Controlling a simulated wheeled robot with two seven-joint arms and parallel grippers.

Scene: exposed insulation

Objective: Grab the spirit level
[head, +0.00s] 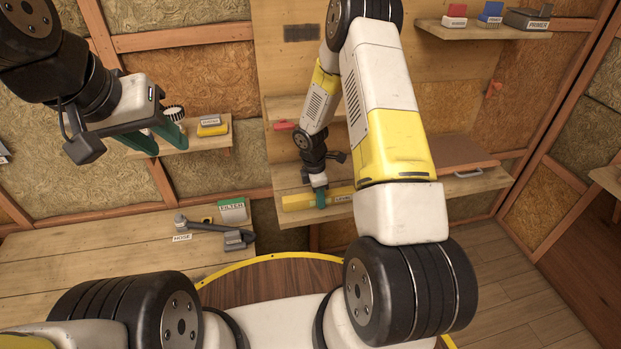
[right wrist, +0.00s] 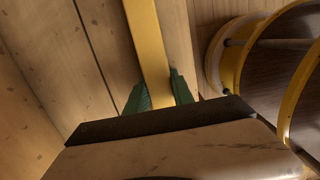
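The spirit level (head: 299,202) is a long yellow bar lying on the lower wooden shelf in the head view. My right gripper (head: 320,198) points down over it, with green fingers around its middle. In the right wrist view the spirit level (right wrist: 147,40) passes between the two green fingers of my right gripper (right wrist: 160,92), which sit close against both its sides. The bar's part under the palm is hidden. My left gripper (head: 164,142) is open and empty at the upper left, far from the level.
A hose (head: 205,226) and a filter box (head: 232,210) lie on the left bench (head: 90,262). A small shelf (head: 190,144) is behind my left gripper. A red item (head: 284,126) is on the shelf above the level.

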